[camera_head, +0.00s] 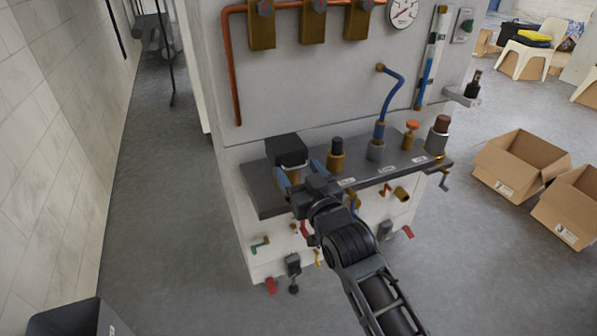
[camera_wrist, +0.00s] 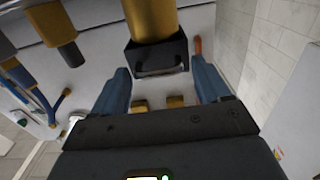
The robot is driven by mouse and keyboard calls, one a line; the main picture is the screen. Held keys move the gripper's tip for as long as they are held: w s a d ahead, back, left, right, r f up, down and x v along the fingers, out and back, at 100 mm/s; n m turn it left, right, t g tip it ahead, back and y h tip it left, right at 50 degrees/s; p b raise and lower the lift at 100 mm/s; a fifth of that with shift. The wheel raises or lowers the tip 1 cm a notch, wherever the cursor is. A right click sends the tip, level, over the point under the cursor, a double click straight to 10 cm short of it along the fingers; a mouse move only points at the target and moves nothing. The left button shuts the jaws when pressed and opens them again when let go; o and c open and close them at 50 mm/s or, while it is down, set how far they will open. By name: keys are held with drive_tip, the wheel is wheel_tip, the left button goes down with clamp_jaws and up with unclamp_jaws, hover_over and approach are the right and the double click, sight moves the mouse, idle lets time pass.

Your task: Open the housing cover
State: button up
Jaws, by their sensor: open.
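The housing cover appears to be the black square cap (camera_head: 287,148) on a brass stem, at the left end of the dark shelf on the machine's front. In the wrist view the black cap (camera_wrist: 158,62) shows large at top centre, with the brass cylinder by it. My gripper (camera_head: 299,174) is open, just in front of and below the cap. Its two blue fingers lie left and right of the cap in the wrist view (camera_wrist: 160,76), with gaps visible. Nothing is held between them. The cap's far side is hidden.
The dark shelf (camera_head: 365,172) also bears several fittings, including a black-topped brass one (camera_head: 336,155) close to the right of the cap. Small valves stick out below the shelf. A wall (camera_head: 50,150) stands at left, with clear floor between. Cardboard boxes (camera_head: 525,163) lie at right.

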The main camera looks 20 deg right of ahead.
drive_tip(key=shift+w, duration=0.15)
drive_tip(key=shift+c, duration=0.2)
drive_tip(key=c, duration=1.2)
drive_tip(key=shift+a+r, duration=0.1)
